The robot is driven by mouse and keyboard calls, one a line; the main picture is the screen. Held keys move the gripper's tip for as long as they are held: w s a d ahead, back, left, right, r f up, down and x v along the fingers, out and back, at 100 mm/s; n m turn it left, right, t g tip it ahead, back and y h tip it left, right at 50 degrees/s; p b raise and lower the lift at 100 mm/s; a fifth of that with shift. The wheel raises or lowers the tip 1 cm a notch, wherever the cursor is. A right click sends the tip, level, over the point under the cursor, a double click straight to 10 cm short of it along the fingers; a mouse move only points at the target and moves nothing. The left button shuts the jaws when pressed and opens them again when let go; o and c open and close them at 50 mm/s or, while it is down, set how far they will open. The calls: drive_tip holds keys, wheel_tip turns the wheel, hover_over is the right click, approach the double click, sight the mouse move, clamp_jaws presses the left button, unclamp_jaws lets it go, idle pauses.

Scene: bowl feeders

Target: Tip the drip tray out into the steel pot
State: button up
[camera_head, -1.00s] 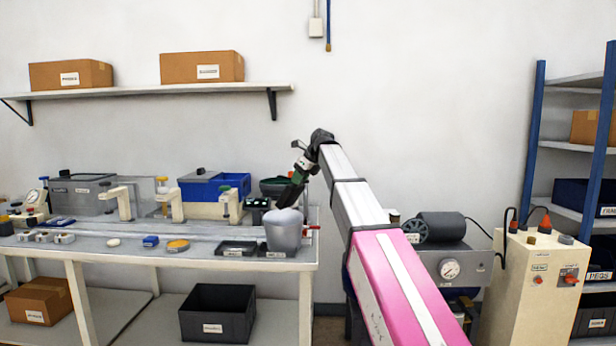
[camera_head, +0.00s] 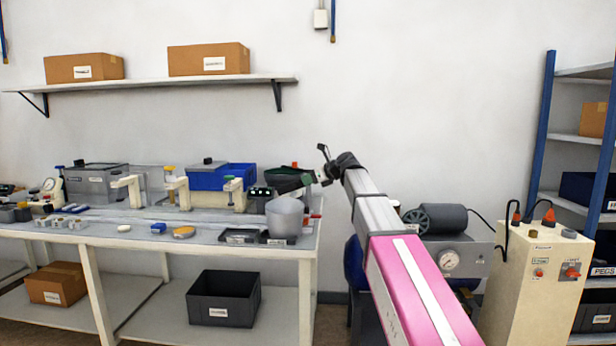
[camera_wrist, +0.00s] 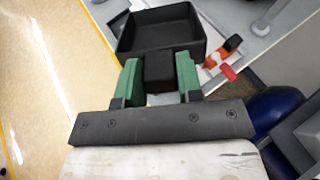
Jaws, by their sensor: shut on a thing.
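The steel pot (camera_head: 285,218) stands upright at the right end of the bench in the head view. My gripper (camera_head: 318,178) is above and to the right of it. The wrist view shows my gripper's green fingers (camera_wrist: 159,78) shut on the block-shaped grip of the black drip tray (camera_wrist: 160,37). The drip tray (camera_head: 292,183) is held near level above the pot in the head view, clear of its rim. The tray's inside looks bare in the wrist view. The pot's inside is hidden, and I cannot make out the pot in the wrist view.
Shallow dark trays (camera_head: 240,236) lie beside the pot on the bench (camera_head: 140,242). A blue bin (camera_head: 222,177) and clamp-like fixtures stand behind. A red valve handle (camera_head: 313,216) sticks out at the bench's right edge. A compressor (camera_head: 440,220) stands to the right.

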drive_tip(key=f+t+y, duration=0.1)
drive_tip(key=y, duration=0.1)
drive_tip(key=f+t+y, duration=0.1)
drive_tip(key=y, duration=0.1)
drive_tip(key=shift+s+d+f+t, duration=0.25)
drive_tip(key=shift+d+f+t, duration=0.05)
drive_tip(key=shift+d, duration=0.1)
idle(0.5)
